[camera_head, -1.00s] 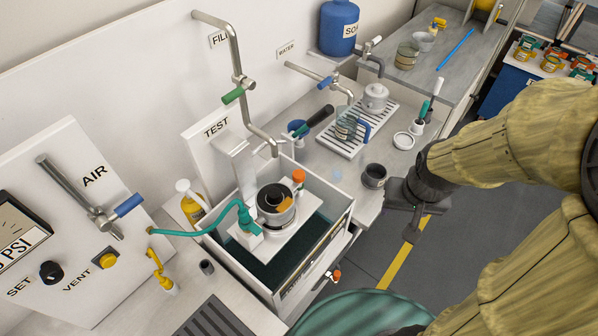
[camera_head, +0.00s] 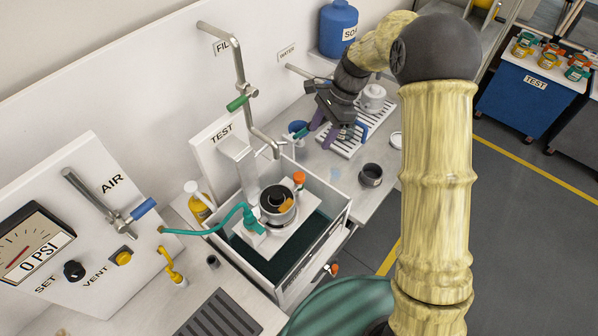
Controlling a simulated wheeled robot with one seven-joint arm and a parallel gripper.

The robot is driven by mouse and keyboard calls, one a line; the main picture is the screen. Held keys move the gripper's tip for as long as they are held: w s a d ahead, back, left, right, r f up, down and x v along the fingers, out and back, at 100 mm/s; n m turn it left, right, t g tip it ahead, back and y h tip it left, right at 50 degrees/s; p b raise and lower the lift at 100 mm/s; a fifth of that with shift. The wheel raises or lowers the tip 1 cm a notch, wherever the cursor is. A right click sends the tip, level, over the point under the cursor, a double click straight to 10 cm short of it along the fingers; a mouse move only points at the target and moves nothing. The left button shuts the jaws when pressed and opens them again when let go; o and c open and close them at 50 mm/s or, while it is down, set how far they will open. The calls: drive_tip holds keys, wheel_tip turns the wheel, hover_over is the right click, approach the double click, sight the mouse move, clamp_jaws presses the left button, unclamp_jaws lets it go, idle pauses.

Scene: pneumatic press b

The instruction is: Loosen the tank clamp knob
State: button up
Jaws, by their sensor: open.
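The white tank (camera_head: 335,240) stands open at the bench edge with dark liquid inside. A round metal pot with a black and orange top (camera_head: 277,203) sits on a white plate in it. An orange knob (camera_head: 299,177) stands on a post beside the pot. A smaller orange-and-white knob (camera_head: 331,269) is low outside the tank. I cannot tell which is the clamp knob. My gripper (camera_head: 323,131) is open over the bench behind and right of the tank, apart from both knobs. It partly hides the slatted rack and a dark handle.
A green hose (camera_head: 205,232) runs from the air panel (camera_head: 75,205) into the tank. A bent metal pipe (camera_head: 238,65) rises behind the tank. A dark cup (camera_head: 371,174) stands right of it. A slatted rack (camera_head: 378,118) holds a lidded pot (camera_head: 372,98).

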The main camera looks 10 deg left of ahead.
sight(299, 175)
drive_tip(key=shift+f, duration=0.1)
drive_tip(key=p+x, duration=0.4)
drive_tip(key=x, duration=1.2)
drive_tip(key=shift+f+p, duration=0.1)
drive_tip(key=shift+p, duration=0.2)
drive_tip(key=shift+a+f, duration=0.15)
drive_tip(key=shift+f, duration=0.35)
drive_tip(key=shift+s, duration=0.1)
drive_tip(key=shift+c, duration=0.2)
drive_tip(key=c, duration=0.9)
